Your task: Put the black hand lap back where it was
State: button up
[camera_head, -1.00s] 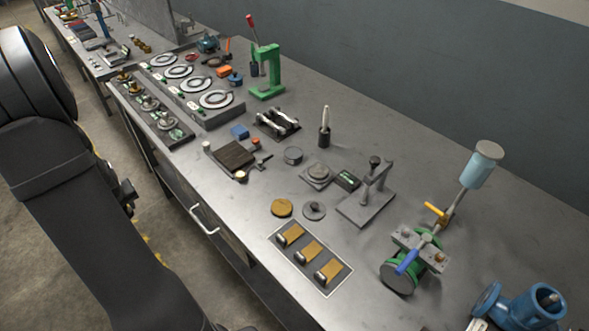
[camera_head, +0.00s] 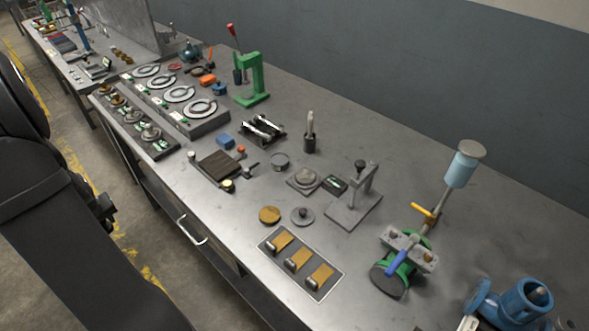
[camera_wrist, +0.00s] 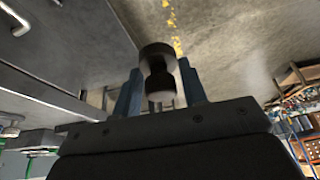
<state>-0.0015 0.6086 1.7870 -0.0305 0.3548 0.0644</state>
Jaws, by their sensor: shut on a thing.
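My gripper (camera_wrist: 160,72) shows in the wrist view, with its two blue-grey fingers closed around the black hand lap (camera_wrist: 157,51). The lap has a dark round head, a narrower neck and a rounded knob nearer the gripper. It hangs clear of any surface, over the floor beside the bench. In the head view my arm fills the left side, and the lap cannot be made out there. A grey disc with a central knob (camera_head: 302,217) lies on the bench beside a tan disc (camera_head: 269,214).
The steel bench (camera_head: 200,260) holds a plate with three tan strips (camera_head: 318,291), a grey stand (camera_head: 352,208), a green press (camera_head: 254,85), a green valve (camera_head: 388,277) and a blue valve body (camera_head: 520,302). Bare metal shows along the front edge. A drawer handle (camera_head: 191,231) sticks out.

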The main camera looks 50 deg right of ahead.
jog(key=w+d+r+m+h, duration=0.1)
jog(key=w+d+r+m, duration=0.2)
jog(key=r, duration=0.4)
jog(key=s+d+r+m, duration=0.1)
jog(key=d, duration=0.9)
jog(key=s+d+r+m+h, duration=0.1)
jog(key=s+d+m, duration=0.1)
jog(key=d, duration=0.8)
jog(key=s+d+r+m+g+h, duration=0.1)
jog(key=s+d+m, duration=0.1)
jog(key=d, duration=0.8)
jog(key=shift+d+r, duration=0.1)
jog(key=shift+d, duration=0.05)
jog(key=s+d+r+m+g+h, duration=0.15)
jog(key=s+d+m, duration=0.45)
jog(key=s+d, duration=2.15)
jog(key=shift+g, duration=0.25)
jog(key=x, duration=0.6)
jog(key=shift+a+f, duration=0.2)
jog(key=shift+f, duration=2.25)
